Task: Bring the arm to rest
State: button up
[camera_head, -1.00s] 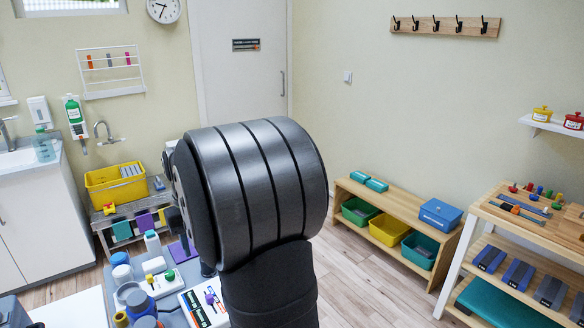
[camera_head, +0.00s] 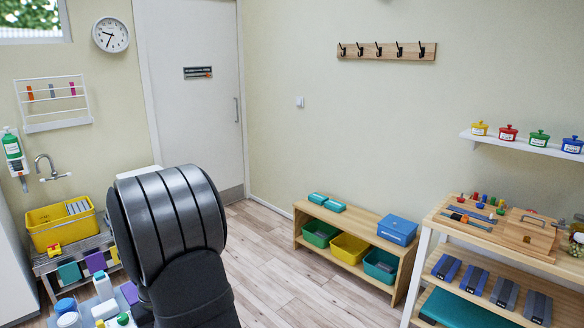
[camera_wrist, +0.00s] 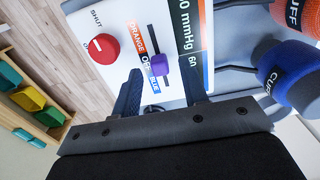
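In the wrist view my gripper (camera_wrist: 160,88) is open. Its two dark fingers stand apart with nothing between them. The knob looks apart from both fingers. In the head view my dark, banded arm link fills the lower left. It hides part of the table, and the gripper itself does not show there.
Bottles and cups (camera_head: 68,312) crowd the table at lower left. A yellow bin (camera_head: 58,226) stands on a rack behind. A low wooden shelf (camera_head: 300,243) with coloured bins and a taller wooden rack (camera_head: 428,221) stand right. The floor (camera_head: 275,272) between is clear.

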jog(key=shift+f, duration=0.45)
jog(key=shift+r, duration=0.15)
notch_tip(320, 180, up, 16)
jog(key=r, duration=0.1)
notch_tip(320, 180, down, 18)
jog(key=shift+r, duration=0.25)
jog(key=shift+w+a, duration=1.15)
notch_tip(320, 180, up, 23)
jog(key=n, duration=1.3)
